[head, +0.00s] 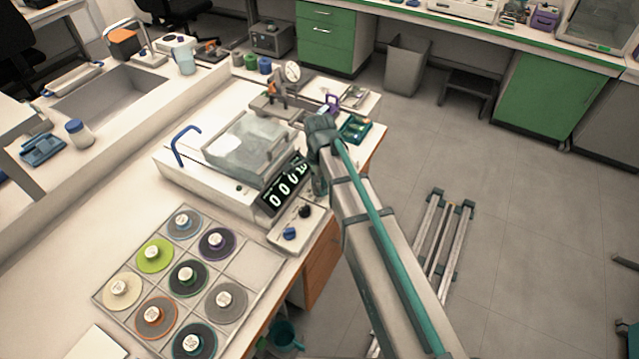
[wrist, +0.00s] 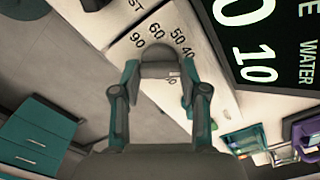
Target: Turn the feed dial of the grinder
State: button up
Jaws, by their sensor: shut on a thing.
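The grinder (head: 175,170) is a white bench machine with a clear-lidded bowl and a black digit display (head: 283,187). In the wrist view, a dark grey dial (wrist: 157,53) sits on the pale control panel, with printed numbers such as 90, 60, 50 and 40 around it. My gripper (wrist: 159,78) has one finger on each side of this dial and is shut on it. In the head view, my gripper (head: 319,185) points down beside the display and hides the dial. A dark knob (head: 305,211) and a blue knob (head: 290,233) stand on the panel's nearer part.
A tray of coloured discs (head: 244,262) lies left of the panel. A green tray (head: 355,129) and small instruments stand just beyond my gripper. The bench edge drops to open floor on the right, where metal rails (head: 440,245) lie.

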jog(key=m, duration=0.5)
dwell(0.5)
jog(key=o, duration=1.1)
jog(key=shift+o, duration=0.2)
jog(key=shift+r, duration=0.1)
notch_tip(320, 180, up, 12)
jog(key=shift+d, duration=0.1)
